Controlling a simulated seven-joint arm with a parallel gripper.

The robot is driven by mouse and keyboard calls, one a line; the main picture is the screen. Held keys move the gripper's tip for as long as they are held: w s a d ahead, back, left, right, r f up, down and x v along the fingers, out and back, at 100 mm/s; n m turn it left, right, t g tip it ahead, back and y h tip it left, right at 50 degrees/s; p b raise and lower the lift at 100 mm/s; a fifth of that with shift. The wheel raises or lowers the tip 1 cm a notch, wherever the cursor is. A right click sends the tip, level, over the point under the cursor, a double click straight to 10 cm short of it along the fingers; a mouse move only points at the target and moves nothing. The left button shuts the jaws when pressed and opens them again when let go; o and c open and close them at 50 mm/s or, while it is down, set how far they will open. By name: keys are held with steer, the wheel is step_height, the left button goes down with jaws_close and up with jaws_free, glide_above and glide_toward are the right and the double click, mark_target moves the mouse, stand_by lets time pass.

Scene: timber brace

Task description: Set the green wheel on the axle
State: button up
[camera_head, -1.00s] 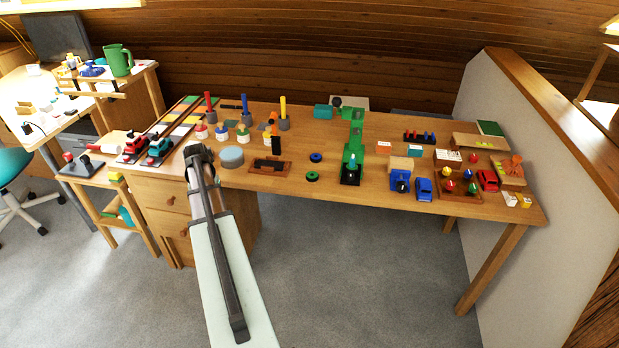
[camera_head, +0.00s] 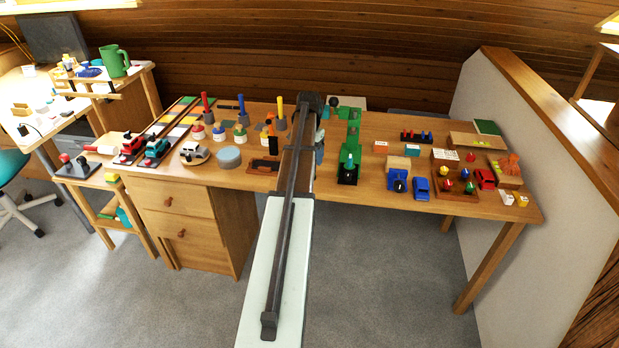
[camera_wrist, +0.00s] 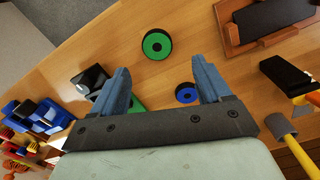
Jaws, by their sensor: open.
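The green wheel (camera_wrist: 145,48), a green disc with a black centre, lies flat on the table in the wrist view, beyond and between my fingertips. My gripper (camera_wrist: 162,74) is open and empty above the table. A blue wheel (camera_wrist: 182,94) with a black centre lies between the fingers, nearer the palm. In the head view my arm hides both wheels, and one blue-grey finger (camera_head: 320,148) shows at its right. A wooden holder with a black block (camera_wrist: 231,32) lies to the right of the green wheel in the wrist view. I cannot clearly make out the axle.
A green machine-like toy (camera_head: 350,160) stands just right of my arm. A grey-blue round tin (camera_head: 229,157) and upright coloured rods (camera_head: 280,108) stand to the left. Blue vehicles (camera_head: 421,188) are farther right. The table edge is near the green wheel.

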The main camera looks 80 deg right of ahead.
steer(key=shift+s+a+f, duration=0.1)
steer(key=shift+f, duration=1.75)
steer(key=shift+s+a+f, duration=0.1)
steer(key=shift+f, duration=1.75)
steer(key=c, duration=1.1)
